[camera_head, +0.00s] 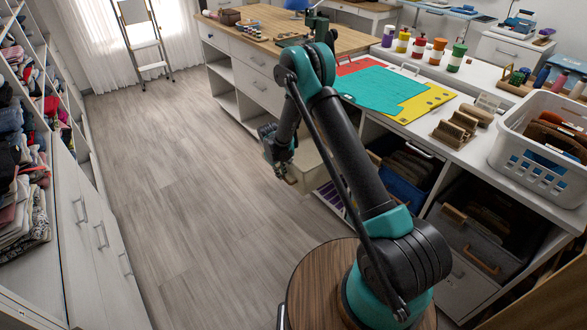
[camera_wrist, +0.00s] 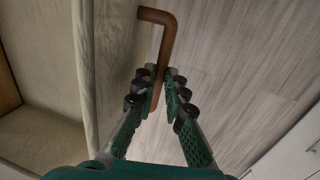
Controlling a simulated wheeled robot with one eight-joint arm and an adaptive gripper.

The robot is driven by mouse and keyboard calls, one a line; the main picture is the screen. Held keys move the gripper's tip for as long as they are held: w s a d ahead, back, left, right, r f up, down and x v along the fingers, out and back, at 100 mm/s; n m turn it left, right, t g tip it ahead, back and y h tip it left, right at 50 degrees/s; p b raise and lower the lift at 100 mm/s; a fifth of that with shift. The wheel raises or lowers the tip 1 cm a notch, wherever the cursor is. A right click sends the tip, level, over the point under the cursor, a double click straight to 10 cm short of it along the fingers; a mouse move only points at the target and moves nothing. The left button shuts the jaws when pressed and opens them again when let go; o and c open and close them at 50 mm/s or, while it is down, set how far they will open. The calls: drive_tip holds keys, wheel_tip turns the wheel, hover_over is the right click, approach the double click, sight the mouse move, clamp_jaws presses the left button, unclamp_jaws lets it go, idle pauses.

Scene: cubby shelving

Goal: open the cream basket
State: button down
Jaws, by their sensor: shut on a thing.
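The cream basket (camera_head: 309,163) shows in the head view beyond my arm, jutting from the cubby front, partly hidden by my arm. In the wrist view its cream front wall (camera_wrist: 108,50) stands upright on the left, with part of its inside (camera_wrist: 45,130) showing. Its brown bar handle (camera_wrist: 159,40) sticks out from the front. My gripper (camera_wrist: 160,90) is shut on the handle, with green ribbed fingers on either side of it. In the head view my gripper (camera_head: 287,180) is at the basket's front, over the floor.
The wooden floor (camera_head: 180,190) is clear on the left. White drawers (camera_head: 95,230) line the left side. Grey baskets (camera_head: 475,245) and a blue basket (camera_head: 402,188) sit under the right counter. A white laundry basket (camera_head: 510,150) stands on that counter.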

drive_tip(key=shift+s+a, duration=0.7)
drive_tip(key=shift+a, duration=0.2)
drive_tip(key=shift+s+a, duration=0.7)
drive_tip(key=shift+a, duration=0.2)
drive_tip(key=c, duration=1.6)
unclamp_jaws()
drive_tip(key=r, duration=0.4)
drive_tip(key=s+a+r, duration=0.1)
drive_tip(key=r, duration=0.6)
drive_tip(key=shift+s+a+r, duration=0.25)
drive_tip(key=shift+a+r, duration=0.15)
